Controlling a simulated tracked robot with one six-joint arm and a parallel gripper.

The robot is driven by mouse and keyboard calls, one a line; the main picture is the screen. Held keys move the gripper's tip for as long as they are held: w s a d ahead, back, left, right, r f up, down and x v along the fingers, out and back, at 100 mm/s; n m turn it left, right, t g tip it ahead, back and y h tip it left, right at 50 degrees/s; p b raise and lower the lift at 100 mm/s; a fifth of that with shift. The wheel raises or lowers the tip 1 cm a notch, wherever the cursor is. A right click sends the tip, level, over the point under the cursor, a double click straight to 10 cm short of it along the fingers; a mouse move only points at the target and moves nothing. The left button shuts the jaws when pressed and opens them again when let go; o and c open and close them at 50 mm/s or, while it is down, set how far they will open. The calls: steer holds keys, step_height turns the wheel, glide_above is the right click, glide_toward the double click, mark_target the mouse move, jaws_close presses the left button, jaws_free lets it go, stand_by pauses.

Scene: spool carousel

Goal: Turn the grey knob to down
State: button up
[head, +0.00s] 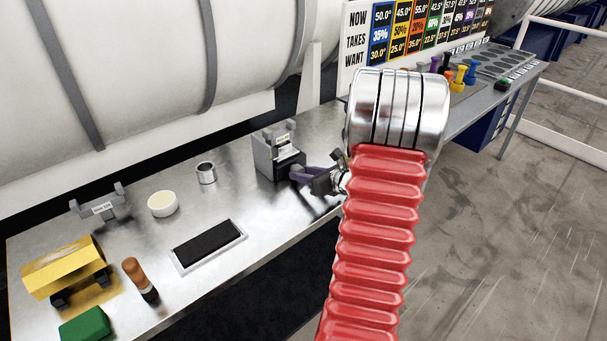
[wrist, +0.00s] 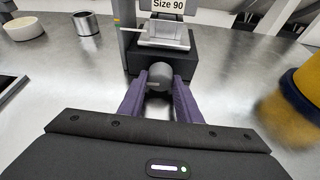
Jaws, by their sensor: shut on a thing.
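The grey knob (wrist: 160,74) sits on the front of a black box on a metal stand (head: 268,160) marked "Size 90". The stand shows in both views. My gripper (wrist: 160,88) is in front of the stand, its two purple fingers on either side of the knob and shut on it. In the head view my gripper (head: 303,176) reaches the stand from the right, and the knob is hidden behind the fingers. Which way the knob points is hard to tell. A pale bar (wrist: 135,29) shows on the stand above the box.
The metal bench (head: 225,215) holds a cream bowl (head: 162,204), a metal cup (head: 206,173), a black pad (head: 208,247), an orange-brown bottle (head: 138,277), a yellow item (head: 62,267) and a green block (head: 85,325). A blurred yellow thing (wrist: 295,100) is right of my gripper.

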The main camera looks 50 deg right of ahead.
steer(key=c, duration=0.4)
steer(key=shift+n, duration=0.3)
steer(key=shift+a+n+h, duration=0.1)
steer(key=shift+n+h, duration=0.6)
steer(key=o, duration=1)
steer(key=shift+o, duration=0.2)
